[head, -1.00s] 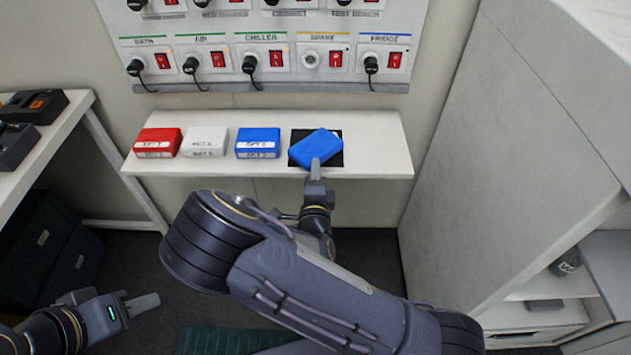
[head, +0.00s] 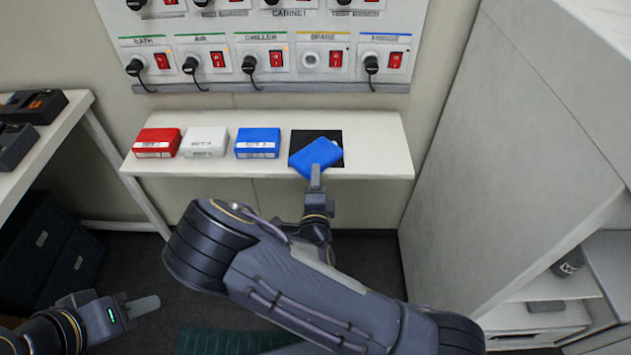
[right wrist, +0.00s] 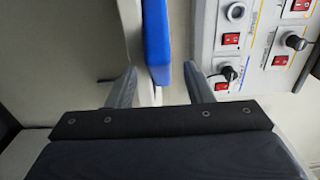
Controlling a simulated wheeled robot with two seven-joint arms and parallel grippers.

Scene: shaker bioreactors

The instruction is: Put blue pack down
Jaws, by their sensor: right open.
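A blue pack (head: 318,154) lies turned at an angle over the front part of a black square (head: 312,136) on the white shelf. My right gripper (head: 316,172) is at the pack's front edge. In the right wrist view the blue pack (right wrist: 158,42) stands between the two spread fingers of the right gripper (right wrist: 161,72), with a gap on each side. Whether the pack rests flat on the shelf cannot be told. My left gripper (head: 142,305) is low at the left, away from the shelf; its finger opening is unclear.
On the shelf (head: 375,155) to the left stand a second blue pack (head: 257,142), a white pack (head: 204,141) and a red pack (head: 157,142). A panel with red switches (head: 270,60) is above. A tall grey cabinet (head: 510,130) stands at the right.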

